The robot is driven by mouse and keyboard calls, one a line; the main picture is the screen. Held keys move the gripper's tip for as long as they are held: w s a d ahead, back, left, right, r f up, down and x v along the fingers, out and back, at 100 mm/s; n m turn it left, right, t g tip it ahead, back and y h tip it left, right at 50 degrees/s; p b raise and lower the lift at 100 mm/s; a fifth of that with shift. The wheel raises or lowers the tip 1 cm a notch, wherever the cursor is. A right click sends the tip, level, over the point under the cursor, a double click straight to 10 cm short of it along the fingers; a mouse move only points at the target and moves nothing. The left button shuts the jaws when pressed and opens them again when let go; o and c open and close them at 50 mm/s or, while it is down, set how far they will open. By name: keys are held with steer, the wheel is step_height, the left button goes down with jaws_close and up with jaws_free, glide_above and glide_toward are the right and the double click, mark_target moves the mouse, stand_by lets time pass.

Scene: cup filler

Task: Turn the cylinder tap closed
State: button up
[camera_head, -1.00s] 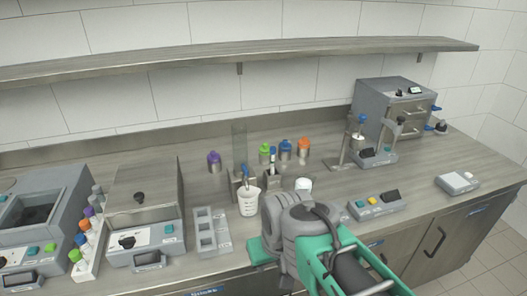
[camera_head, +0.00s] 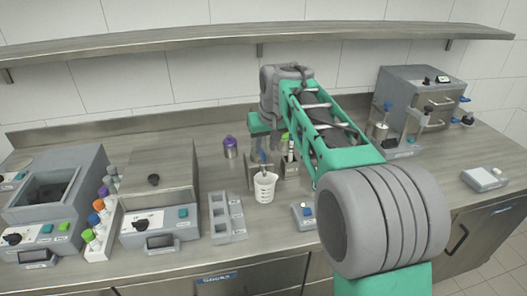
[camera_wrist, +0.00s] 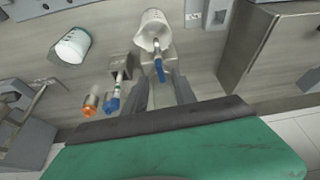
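A tap with a blue handle (camera_wrist: 160,70) shows in the wrist view, above the mouth of a white beaker (camera_wrist: 152,28). In the head view the tap (camera_head: 262,157) is a small blue part just above and behind the beaker (camera_head: 265,188), partly hidden. My gripper (camera_wrist: 160,82) points down from above, its two grey fingers apart. The blue handle appears between or just beyond the fingertips; I cannot tell whether they touch it. In the head view my gripper (camera_head: 264,143) is over the tap, and the cylinder is mostly hidden behind it.
Blue and orange capped bottles (camera_wrist: 100,104) stand close beside the fingers in the wrist view. A white container (camera_wrist: 72,46) is farther off. A purple-capped bottle (camera_head: 230,147), a grey rack (camera_head: 228,217) and a shelf (camera_head: 260,48) surround the area.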

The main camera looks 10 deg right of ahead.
mark_target(263, 153)
steer(key=x, duration=0.3)
steer(key=shift+w+f, duration=0.2)
steer(key=shift+f, duration=0.1)
jaws_close()
stand_by(0.3)
